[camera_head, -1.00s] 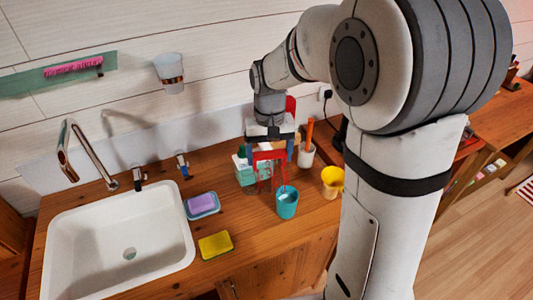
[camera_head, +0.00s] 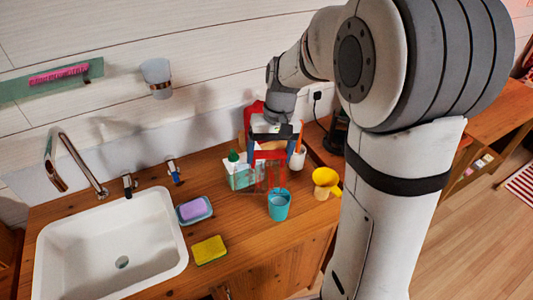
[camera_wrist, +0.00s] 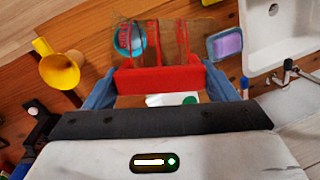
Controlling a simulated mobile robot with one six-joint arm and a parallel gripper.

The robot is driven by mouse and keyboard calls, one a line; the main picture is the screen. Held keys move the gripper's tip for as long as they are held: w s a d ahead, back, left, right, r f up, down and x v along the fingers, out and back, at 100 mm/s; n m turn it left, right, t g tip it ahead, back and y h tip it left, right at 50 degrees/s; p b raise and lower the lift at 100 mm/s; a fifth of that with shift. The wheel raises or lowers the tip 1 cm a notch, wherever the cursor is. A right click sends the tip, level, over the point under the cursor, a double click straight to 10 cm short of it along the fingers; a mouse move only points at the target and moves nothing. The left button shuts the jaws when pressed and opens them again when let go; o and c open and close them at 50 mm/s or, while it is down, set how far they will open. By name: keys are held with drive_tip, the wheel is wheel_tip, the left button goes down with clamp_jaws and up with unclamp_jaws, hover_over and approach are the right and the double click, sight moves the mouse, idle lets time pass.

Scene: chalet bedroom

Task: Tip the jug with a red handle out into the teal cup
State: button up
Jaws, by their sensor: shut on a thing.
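My gripper (camera_head: 269,150) is shut on the red handle (camera_wrist: 158,79) of the jug. The jug's body (camera_wrist: 165,38) is clear and see-through with red lines, held above the wooden counter. Its exact tilt is hard to tell. The teal cup (camera_head: 279,206) stands upright on the counter, just in front and slightly right of the jug in the head view. In the wrist view the teal cup (camera_wrist: 131,40) shows beyond the handle, partly overlapped by the jug's clear body. What the jug holds cannot be made out.
A yellow vessel (camera_head: 326,178) stands right of the teal cup. A white cup (camera_head: 297,159) and a caddy with a green-topped bottle (camera_head: 240,176) are near the gripper. A soap dish (camera_head: 195,213), a yellow sponge (camera_head: 209,250) and the sink (camera_head: 115,245) lie left. The counter's front is clear.

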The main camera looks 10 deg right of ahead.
sight(281, 152)
drive_tip(key=shift+d, duration=0.15)
drive_tip(key=shift+d+y, duration=0.3)
drive_tip(key=shift+d+r+y, duration=0.1)
drive_tip(key=shift+d+y, duration=0.2)
drive_tip(key=shift+d, duration=0.15)
drive_tip(key=shift+d+y+b, duration=0.3)
drive_tip(key=shift+d+y, duration=0.4)
drive_tip(key=shift+d, duration=0.05)
drive_tip(key=shift+r, duration=0.1)
drive_tip(key=shift+a+h, duration=0.9)
drive_tip(key=shift+a, duration=0.3)
